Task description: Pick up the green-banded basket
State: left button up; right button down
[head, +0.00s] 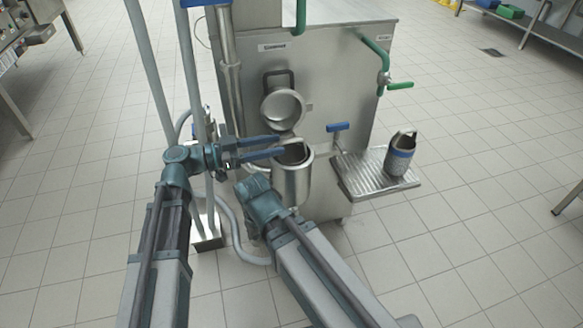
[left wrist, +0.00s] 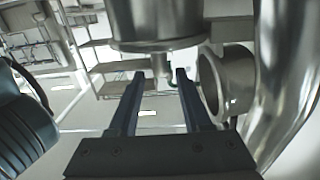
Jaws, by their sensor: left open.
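No basket with a green band shows clearly in either view. A perforated steel basket (head: 399,158) with a blue band and a raised handle stands upright on the ribbed tray at the right of the machine. My left gripper (head: 282,146) is open and points right, above and beside the rim of a steel cylindrical cup (head: 293,182) at the machine's front. The cup's inside is dark and partly hidden by the fingers. In the left wrist view the open jaws (left wrist: 159,76) reach toward a steel cylinder (left wrist: 155,28) with a short stub beneath.
The steel machine (head: 330,95) has a round open port (head: 283,108), a blue-handled tap (head: 338,127) and a green-handled valve (head: 400,86). The ribbed tray (head: 365,187) juts out at right. Pipes stand at left. The tiled floor (head: 480,200) at right is clear.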

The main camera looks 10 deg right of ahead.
aim_at(282, 143)
pick_arm(q)
jog(key=shift+d, duration=0.25)
jog(key=d, duration=0.5)
jog(key=shift+w, duration=0.1)
jog(key=shift+c, duration=0.3)
grip_shut()
dwell(1.0)
